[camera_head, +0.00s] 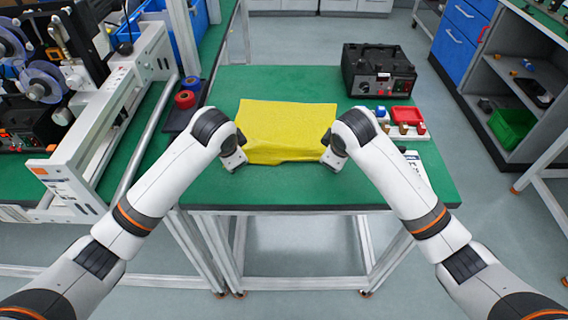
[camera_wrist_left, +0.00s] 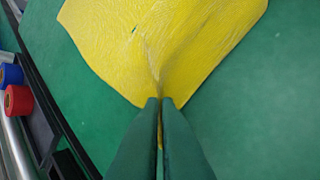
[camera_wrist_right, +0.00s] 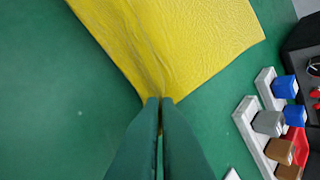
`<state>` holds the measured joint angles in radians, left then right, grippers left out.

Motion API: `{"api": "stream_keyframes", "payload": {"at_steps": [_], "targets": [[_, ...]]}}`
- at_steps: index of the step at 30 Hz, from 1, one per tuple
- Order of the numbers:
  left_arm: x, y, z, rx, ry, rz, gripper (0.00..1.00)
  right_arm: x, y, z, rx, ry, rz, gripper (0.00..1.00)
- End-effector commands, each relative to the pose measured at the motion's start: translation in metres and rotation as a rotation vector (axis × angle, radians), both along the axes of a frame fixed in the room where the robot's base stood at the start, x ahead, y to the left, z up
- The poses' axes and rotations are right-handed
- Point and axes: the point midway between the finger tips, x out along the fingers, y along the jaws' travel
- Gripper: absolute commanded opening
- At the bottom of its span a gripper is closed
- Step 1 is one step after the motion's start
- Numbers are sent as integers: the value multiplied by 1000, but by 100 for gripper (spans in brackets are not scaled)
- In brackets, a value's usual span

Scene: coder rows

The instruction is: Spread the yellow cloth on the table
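The yellow cloth (camera_head: 287,125) lies mostly flat on the green table (camera_head: 300,190), with its near edge toward me. My left gripper (camera_head: 236,160) is at its near left corner. In the left wrist view the fingers (camera_wrist_left: 160,102) are closed on the cloth (camera_wrist_left: 165,45), which gathers into creases running to the fingertips. My right gripper (camera_head: 333,158) is at the near right corner. In the right wrist view its fingers (camera_wrist_right: 160,101) are closed on the cloth (camera_wrist_right: 190,40), with a fold running from the tips.
A black power unit (camera_head: 378,70) stands at the table's back right. Trays with small coloured blocks (camera_head: 403,122) lie at the right edge of the cloth area. Red and blue rolls (camera_head: 186,98) sit left of the table. The table's front strip is clear.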

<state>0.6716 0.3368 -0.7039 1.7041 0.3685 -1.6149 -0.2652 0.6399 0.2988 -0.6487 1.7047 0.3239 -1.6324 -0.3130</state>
Motion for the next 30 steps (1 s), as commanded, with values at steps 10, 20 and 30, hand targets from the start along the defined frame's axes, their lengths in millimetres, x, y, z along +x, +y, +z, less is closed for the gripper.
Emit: {"api": "stream_keyframes", "payload": {"at_steps": [10,20,30], "targets": [[1,4,-1,7,0,8,12,1,-5,-2,-8,1,-9,12],[-1,1,-2,2,3,1,40,-1,-1,-3,-3,4,-1,40],[-10,0,23,0,-1,-1,40,-10,0,23,0,1,1,40]]}}
